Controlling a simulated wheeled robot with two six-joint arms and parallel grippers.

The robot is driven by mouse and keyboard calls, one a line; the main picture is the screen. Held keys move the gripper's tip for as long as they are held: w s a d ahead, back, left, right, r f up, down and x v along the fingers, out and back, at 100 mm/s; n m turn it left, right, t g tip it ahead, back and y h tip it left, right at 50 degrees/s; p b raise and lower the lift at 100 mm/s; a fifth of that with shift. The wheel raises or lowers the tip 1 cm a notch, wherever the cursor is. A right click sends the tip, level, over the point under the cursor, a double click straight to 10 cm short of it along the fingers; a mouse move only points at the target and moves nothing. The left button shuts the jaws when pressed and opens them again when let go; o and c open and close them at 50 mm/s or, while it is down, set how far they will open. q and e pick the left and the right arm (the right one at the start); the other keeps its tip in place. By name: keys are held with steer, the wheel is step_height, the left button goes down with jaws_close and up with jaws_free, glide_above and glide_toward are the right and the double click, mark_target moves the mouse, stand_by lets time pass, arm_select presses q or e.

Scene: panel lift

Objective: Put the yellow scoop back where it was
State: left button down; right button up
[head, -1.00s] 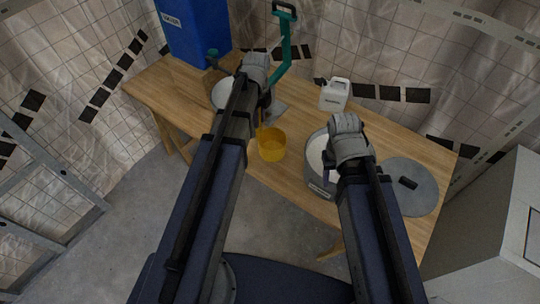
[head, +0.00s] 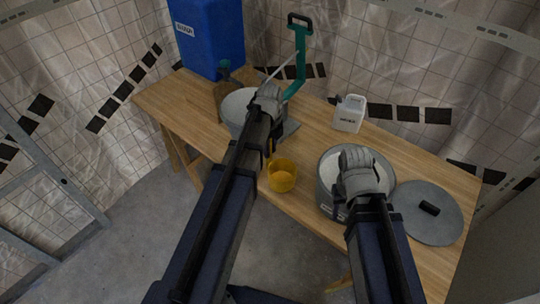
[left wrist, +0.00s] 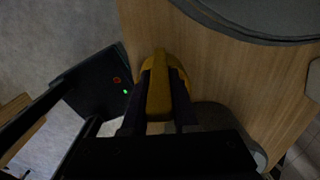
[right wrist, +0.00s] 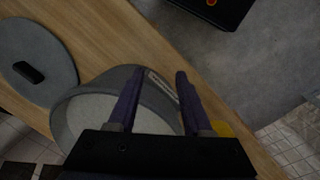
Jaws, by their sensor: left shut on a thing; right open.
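The yellow scoop (head: 283,182) shows in the head view at the front edge of the table, left of the grey pot (head: 327,198). My left gripper (head: 269,150) is shut on its upright handle, which shows between the fingers in the left wrist view (left wrist: 160,95). Whether the scoop touches the table is unclear. My right gripper (right wrist: 156,80) is open and empty by the pot's rim. The pot is open and holds pale material.
The grey lid (head: 446,220) lies right of the pot on the wooden table (head: 195,115). A white jug (head: 349,114) stands behind. The table's left end has free room.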

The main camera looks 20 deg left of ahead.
arm_select(q)
steer(key=shift+f, duration=0.6)
arm_select(e)
steer(key=shift+f, duration=0.7)
arm_select(q)
steer(key=shift+f+b, duration=0.25)
steer(key=shift+b, duration=0.15)
steer(key=c, duration=0.7)
jaws_free()
steer(key=shift+r, duration=0.1)
steer(key=shift+r, duration=0.1)
step_height(320, 180, up, 12)
steer(key=p, duration=1.2)
steer(key=shift+r+p, duration=0.15)
steer(key=shift+p, duration=0.2)
steer(key=shift+s+d+n+y, duration=0.2)
steer(key=shift+s+d+n, duration=2.45)
steer(key=shift+n, duration=0.4)
steer(key=shift+s+d+n+y, duration=0.2)
steer(key=shift+s+d+n, duration=2.5)
steer(key=shift+n, duration=0.3)
steer(key=shift+s+d+n+y, duration=0.2)
steer(key=shift+s+d+n, duration=2.45)
steer(key=shift+n, duration=0.4)
arm_select(e)
step_height(320, 180, up, 12)
